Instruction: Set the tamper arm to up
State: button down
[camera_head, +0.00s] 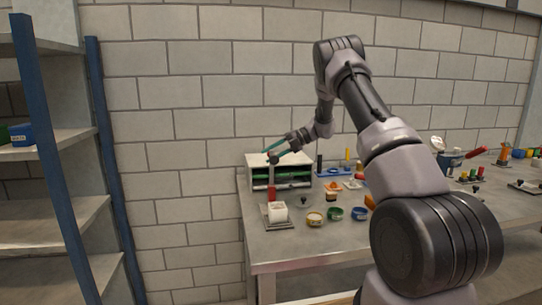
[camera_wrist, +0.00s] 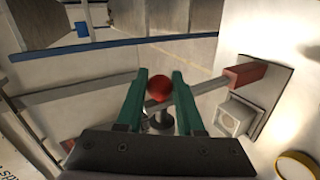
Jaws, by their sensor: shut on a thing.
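The tamper stands on a flat grey base plate (camera_head: 278,226) at the left end of the bench, with a white block (camera_head: 278,211) on it. Its grey tamper arm (camera_head: 272,169) rises steeply above a red post (camera_head: 271,190). In the wrist view the arm (camera_wrist: 212,86) runs from the red post (camera_wrist: 245,75) to a red ball knob (camera_wrist: 159,86). My gripper (camera_wrist: 160,82) has its green fingers on either side of this knob and is shut on it. In the head view my gripper (camera_head: 270,151) is at the arm's top end; the knob is hard to make out there.
A shelf rack (camera_head: 60,190) stands at the left, apart from the bench.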

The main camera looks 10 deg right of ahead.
dwell(0.3)
jog(key=c, duration=0.8)
grip_release()
jog(key=shift+c, duration=0.2)
jog(key=v, duration=1)
jog(key=shift+d+r, duration=0.15)
jog(key=shift+d, duration=0.2)
